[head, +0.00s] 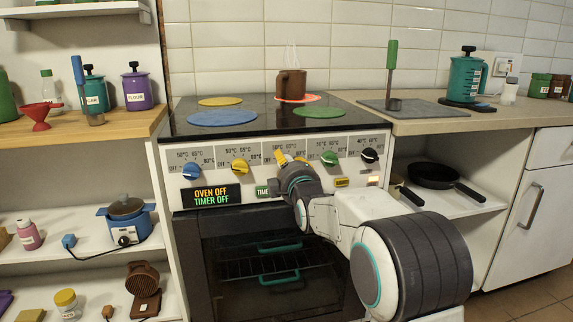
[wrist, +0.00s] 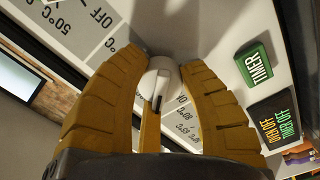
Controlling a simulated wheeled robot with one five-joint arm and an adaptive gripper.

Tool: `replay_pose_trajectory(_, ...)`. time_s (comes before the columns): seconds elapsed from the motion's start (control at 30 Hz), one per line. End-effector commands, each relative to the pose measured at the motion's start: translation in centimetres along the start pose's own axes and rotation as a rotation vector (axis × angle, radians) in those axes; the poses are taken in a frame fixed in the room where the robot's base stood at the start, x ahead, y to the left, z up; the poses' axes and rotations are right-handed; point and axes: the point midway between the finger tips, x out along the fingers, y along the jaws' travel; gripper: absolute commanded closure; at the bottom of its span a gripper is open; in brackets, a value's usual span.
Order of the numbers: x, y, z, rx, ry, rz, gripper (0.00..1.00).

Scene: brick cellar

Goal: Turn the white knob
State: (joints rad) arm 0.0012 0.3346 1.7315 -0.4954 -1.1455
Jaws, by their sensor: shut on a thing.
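The white knob (wrist: 160,78) is on the oven's control panel. In the wrist view it sits between the two yellow fingers of my gripper (wrist: 163,70), which are shut on its sides. The knob's bar with a dark mark points toward the bottom of that view, away from the printed OFF at upper left.
A blue knob (head: 190,171) and a yellow knob (head: 240,166) are left of my gripper; a green knob (head: 329,159) and a black knob (head: 370,155) are right. A steaming brown pot (head: 290,84) stands on the glowing red burner above. The display (head: 211,195) reads OVEN OFF, TIMER OFF.

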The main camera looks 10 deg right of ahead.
Motion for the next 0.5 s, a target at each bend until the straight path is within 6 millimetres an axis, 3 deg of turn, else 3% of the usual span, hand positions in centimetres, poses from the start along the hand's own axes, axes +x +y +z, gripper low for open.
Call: replay_pose_trajectory(0.5,0.05,-0.12,0.29,-0.433,-0.005,-0.006,0.95)
